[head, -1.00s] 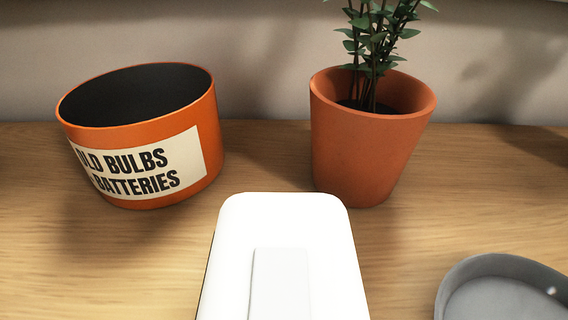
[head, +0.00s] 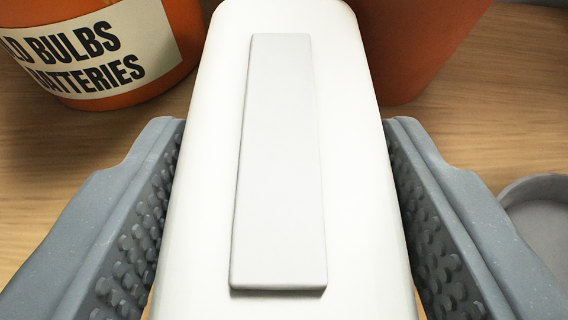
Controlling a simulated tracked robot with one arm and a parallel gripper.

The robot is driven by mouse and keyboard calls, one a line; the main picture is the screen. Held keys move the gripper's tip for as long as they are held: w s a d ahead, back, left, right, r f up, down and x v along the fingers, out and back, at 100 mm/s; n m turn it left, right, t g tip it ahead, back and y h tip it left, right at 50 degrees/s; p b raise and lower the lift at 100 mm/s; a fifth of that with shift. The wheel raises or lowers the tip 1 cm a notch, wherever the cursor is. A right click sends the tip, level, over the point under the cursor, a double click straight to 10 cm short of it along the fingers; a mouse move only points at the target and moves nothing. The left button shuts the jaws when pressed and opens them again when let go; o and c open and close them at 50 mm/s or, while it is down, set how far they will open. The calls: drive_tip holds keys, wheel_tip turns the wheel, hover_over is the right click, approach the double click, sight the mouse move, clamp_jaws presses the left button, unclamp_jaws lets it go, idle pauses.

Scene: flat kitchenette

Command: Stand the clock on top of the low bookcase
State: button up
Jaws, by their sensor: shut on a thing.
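A white, rounded block with a raised pale strip along it fills the middle of the head view; I take it to be the clock (head: 345,150). No dial or face shows. My gripper (head: 285,135) has one grey studded finger on each side of it and is shut on it. A wooden surface (head: 530,130) lies beneath and beyond. The clock's lower end is out of the frame, and I cannot tell whether it touches the wood. I cannot tell whether this wood is the low bookcase's top.
An orange tub labelled for old bulbs and batteries (head: 180,30) stands beyond the clock on the left. A terracotta pot (head: 420,40) stands beyond it on the right. A grey round dish (head: 545,215) is at the right edge. Some bare wood shows between them.

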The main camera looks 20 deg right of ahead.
drive_tip(key=o, duration=1.1)
drive_tip(key=shift+s+r, duration=0.35)
drive_tip(key=shift+f+p+v, duration=0.1)
drive_tip(key=shift+p+v, duration=0.7)
drive_tip(key=shift+v, duration=2)
drive_tip(key=shift+f+p+v, duration=0.15)
drive_tip(key=shift+p+v, duration=0.6)
drive_tip(key=shift+v, duration=2.05)
drive_tip(key=shift+a, duration=0.15)
